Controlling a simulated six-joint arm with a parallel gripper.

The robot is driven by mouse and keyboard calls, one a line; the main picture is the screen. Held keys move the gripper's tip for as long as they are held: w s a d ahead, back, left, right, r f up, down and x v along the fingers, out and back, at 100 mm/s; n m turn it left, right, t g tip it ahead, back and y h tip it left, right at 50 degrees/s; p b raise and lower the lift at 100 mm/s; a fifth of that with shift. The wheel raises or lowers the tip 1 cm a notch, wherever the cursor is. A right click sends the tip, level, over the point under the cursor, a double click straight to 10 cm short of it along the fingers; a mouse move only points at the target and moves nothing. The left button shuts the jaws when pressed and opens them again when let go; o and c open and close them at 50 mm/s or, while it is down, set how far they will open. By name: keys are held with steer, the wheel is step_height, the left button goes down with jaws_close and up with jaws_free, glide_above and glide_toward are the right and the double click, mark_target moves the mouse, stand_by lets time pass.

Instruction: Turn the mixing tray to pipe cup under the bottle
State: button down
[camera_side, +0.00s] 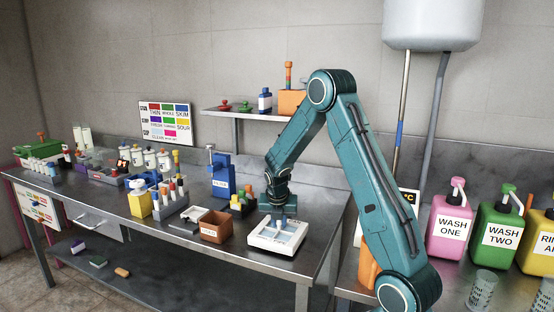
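My gripper (280,222) points down over a low white square unit (278,248) near the right end of the steel bench. Its fingers are small and partly lost against the unit, so I cannot tell whether they are open or shut, or whether they touch it. The white unit has a grey-blue top and may be the mixing tray; I cannot be sure. No pipe cup can be made out.
A brown box (215,228) sits just left of the white unit. Racks of small bottles (172,203) fill the bench further left. A shelf (250,114) hangs behind my arm. The pink wash bottle (450,228) and other wash bottles stand on the right counter.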

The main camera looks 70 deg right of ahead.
stand_by(0.3)
steer(key=shift+m+g, duration=0.9)
steer(key=shift+m, duration=1.5)
steer(key=c, duration=1.3)
jaws_free()
steer(key=shift+c, duration=0.2)
steer(key=shift+a+r, duration=0.1)
steer(key=shift+r, duration=0.05)
steer(key=v, duration=1.3)
steer(key=shift+r, duration=0.3)
steer(key=shift+a, duration=0.1)
